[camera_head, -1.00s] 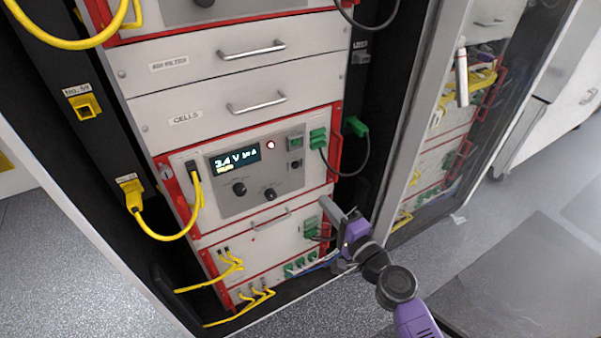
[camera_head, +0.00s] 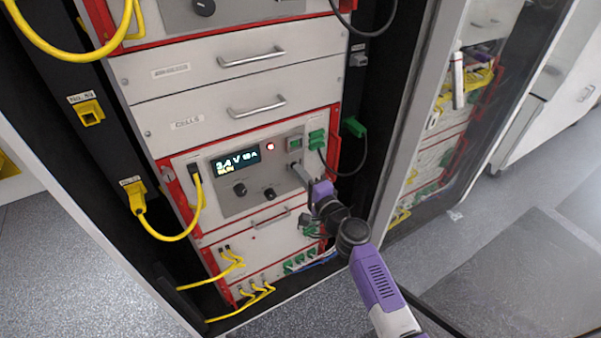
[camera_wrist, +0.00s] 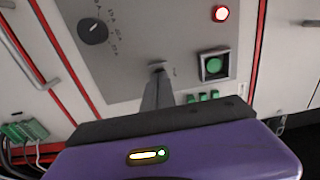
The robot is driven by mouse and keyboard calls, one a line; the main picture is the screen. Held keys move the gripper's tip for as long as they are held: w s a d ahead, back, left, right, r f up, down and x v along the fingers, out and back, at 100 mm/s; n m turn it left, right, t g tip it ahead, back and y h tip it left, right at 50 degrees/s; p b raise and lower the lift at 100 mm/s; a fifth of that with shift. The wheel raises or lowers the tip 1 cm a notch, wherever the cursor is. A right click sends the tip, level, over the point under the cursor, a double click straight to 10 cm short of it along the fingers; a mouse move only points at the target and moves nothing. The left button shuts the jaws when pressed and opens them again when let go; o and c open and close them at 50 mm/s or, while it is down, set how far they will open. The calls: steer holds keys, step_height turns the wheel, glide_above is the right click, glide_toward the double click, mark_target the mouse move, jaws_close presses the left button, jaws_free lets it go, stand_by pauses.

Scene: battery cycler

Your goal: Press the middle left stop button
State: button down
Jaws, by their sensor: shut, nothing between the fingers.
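The middle unit's grey control panel (camera_head: 235,205) has a lit display (camera_head: 235,160), a red lit round lamp or button (camera_head: 270,146) and a square-framed green button (camera_head: 293,143). In the wrist view the red light (camera_wrist: 221,13) and green button (camera_wrist: 215,64) show clearly. My gripper (camera_head: 294,165) is shut and empty, its tips at the panel just below the green button. The wrist view also shows my gripper's tips (camera_wrist: 157,68) there, beside a small unreadable label. They cover the small dark button at that spot. Whether they touch it or press it in, I cannot tell.
Two black knobs (camera_head: 240,189) (camera_head: 270,194) sit under the display. Green plugs (camera_head: 317,139) with a black cable (camera_head: 364,160) are to the right. Yellow cables (camera_head: 199,205) hang at left. A glass cabinet door (camera_head: 425,130) stands open at right.

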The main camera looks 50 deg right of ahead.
steer(key=shift+w+d+r+b, duration=0.1)
steer(key=shift+w+b, duration=0.15)
steer(key=shift+w, duration=0.15)
steer(key=shift+w+d+r+b, duration=0.1)
steer(key=shift+w+b, duration=0.1)
steer(key=shift+w, duration=0.2)
steer(key=shift+a, duration=0.1)
